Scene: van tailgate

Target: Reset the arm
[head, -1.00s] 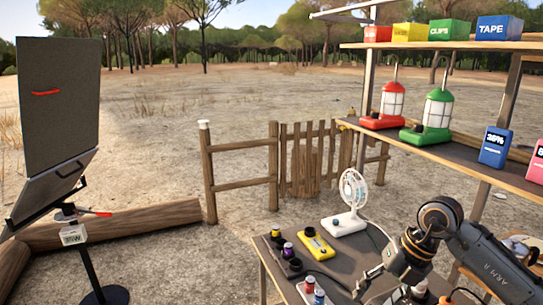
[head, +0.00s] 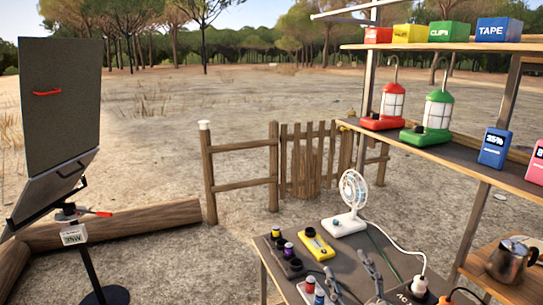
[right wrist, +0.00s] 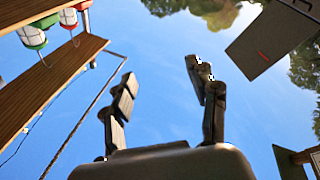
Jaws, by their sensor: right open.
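My right gripper (head: 345,262) shows at the bottom of the head view, in front of the low table's near part. Its two fingers point up and stand apart, with nothing between them. In the right wrist view my right gripper (right wrist: 160,68) is open and empty against blue sky. The rest of my right arm is out of the head view. My left arm and gripper are not in view.
The low table (head: 268,262) holds a white fan (head: 352,205), a yellow device (head: 316,243), small bottles and a plugged-in cable. A shelf (head: 470,160) with lanterns and boxes stands at right. A dark panel on a stand (head: 60,105) is at left. Open ground lies between.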

